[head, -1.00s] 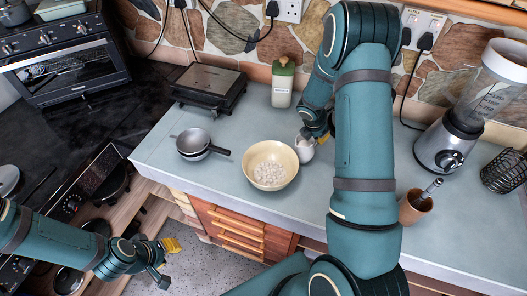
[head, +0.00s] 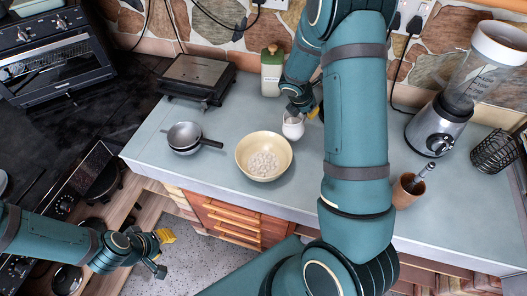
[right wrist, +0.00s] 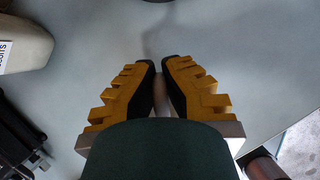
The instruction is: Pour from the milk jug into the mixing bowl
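The milk jug (head: 293,127) is small and white, behind and a little right of the mixing bowl in the head view, and looks roughly upright. My right gripper (head: 308,112) is at its upper back side, partly hidden by my arm. In the right wrist view its yellow fingers (right wrist: 163,85) are close together with a narrow pale strip between them, which looks like the jug's handle. The mixing bowl (head: 244,165) is cream and holds several pale lumps. My left gripper (head: 160,253) is open and empty, away from the counter at lower left.
A small saucepan and sieve (head: 184,137) stand left of the bowl. A blender (head: 440,128), a wire holder (head: 493,152) and a terracotta mortar (head: 406,190) are on the right.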

